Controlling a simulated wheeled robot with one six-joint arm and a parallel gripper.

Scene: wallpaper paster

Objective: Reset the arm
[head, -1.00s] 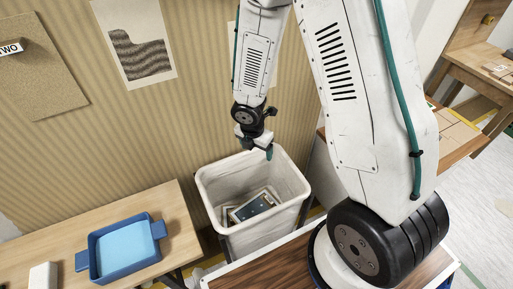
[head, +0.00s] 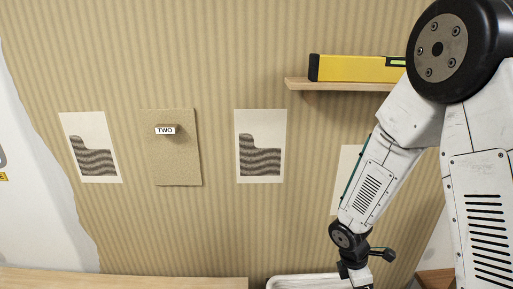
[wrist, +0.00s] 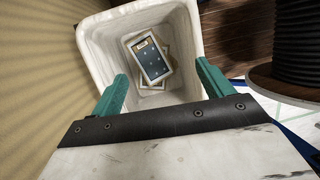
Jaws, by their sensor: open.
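My gripper shows in the wrist view (wrist: 160,88) with its two teal fingers spread apart and nothing between them. It is above a white bin (wrist: 95,40), whose rim also shows at the bottom of the head view (head: 290,281). Inside the bin lie a framed dark panel (wrist: 151,58) and other flat pieces partly hidden under it. In the head view my arm reaches down at the right, and the fingertips are cut off by the lower edge.
A striped wall carries patterned sheets (head: 91,147) (head: 260,145) and a board (head: 176,165) with a "TWO" tag (head: 165,130). A shelf (head: 340,86) holds a yellow level (head: 355,68). A wooden table edge (head: 120,279) runs along the bottom. A dark ribbed spool (wrist: 302,45) stands right of the bin.

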